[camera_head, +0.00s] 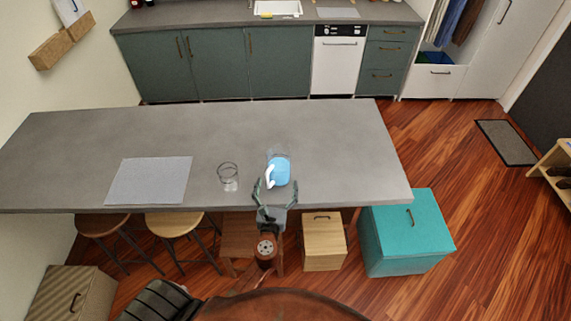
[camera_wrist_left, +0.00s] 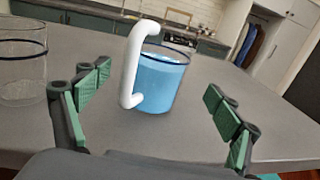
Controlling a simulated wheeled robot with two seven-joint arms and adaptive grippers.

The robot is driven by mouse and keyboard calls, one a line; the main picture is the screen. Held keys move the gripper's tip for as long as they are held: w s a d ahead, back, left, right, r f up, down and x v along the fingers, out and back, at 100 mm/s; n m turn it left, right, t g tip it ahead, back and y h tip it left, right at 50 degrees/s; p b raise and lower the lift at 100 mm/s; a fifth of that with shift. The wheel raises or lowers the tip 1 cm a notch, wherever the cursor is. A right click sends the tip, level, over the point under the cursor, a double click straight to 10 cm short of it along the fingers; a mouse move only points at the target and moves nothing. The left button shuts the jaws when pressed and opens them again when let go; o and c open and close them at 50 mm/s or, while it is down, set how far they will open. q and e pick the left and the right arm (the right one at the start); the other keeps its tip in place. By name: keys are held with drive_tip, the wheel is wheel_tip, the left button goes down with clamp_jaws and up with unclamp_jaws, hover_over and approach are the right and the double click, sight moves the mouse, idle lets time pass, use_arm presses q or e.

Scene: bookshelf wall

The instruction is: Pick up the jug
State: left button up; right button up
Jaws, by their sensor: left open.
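The jug (camera_head: 279,172) stands upright on the grey counter, with clear walls, blue contents and a white handle towards the left. In the left wrist view the jug (camera_wrist_left: 163,82) is ahead, between the fingers, its white handle facing me. My left gripper (camera_head: 271,187) is open at the counter's front edge, its fingers pointing at the jug. In the left wrist view its green-padded fingers (camera_wrist_left: 155,105) are wide apart, and neither touches the jug. My right gripper is not in view.
A clear glass (camera_head: 228,177) stands on the counter left of the jug. A grey mat (camera_head: 150,181) lies further left. The grey counter (camera_head: 335,140) is bare behind and right of the jug. Stools and a teal box (camera_head: 408,233) stand below its front edge.

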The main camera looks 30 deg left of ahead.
sight(278, 175)
use_arm(q)
drive_tip(key=shift+w+a, duration=0.3)
drive_tip(key=shift+w, duration=0.2)
drive_tip(key=shift+w+a+r, duration=0.15)
drive_tip(key=shift+w, duration=0.15)
drive_tip(key=shift+x, duration=0.9)
drive_tip(key=x, duration=0.2)
drive_tip(key=shift+w, duration=0.35)
drive_tip(key=shift+w+a, duration=0.25)
drive_tip(key=shift+w, duration=0.1)
drive_tip(key=shift+w+a, duration=0.1)
drive_tip(key=shift+w, duration=0.05)
drive_tip(key=c, duration=2)
drive_tip(key=shift+r, duration=0.1)
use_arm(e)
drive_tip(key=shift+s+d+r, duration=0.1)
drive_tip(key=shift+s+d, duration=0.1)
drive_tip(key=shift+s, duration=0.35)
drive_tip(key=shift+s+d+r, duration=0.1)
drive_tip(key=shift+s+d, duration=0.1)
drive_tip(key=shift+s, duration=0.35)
use_arm(q)
drive_tip(key=shift+r+p, duration=0.1)
drive_tip(key=shift+p, duration=0.2)
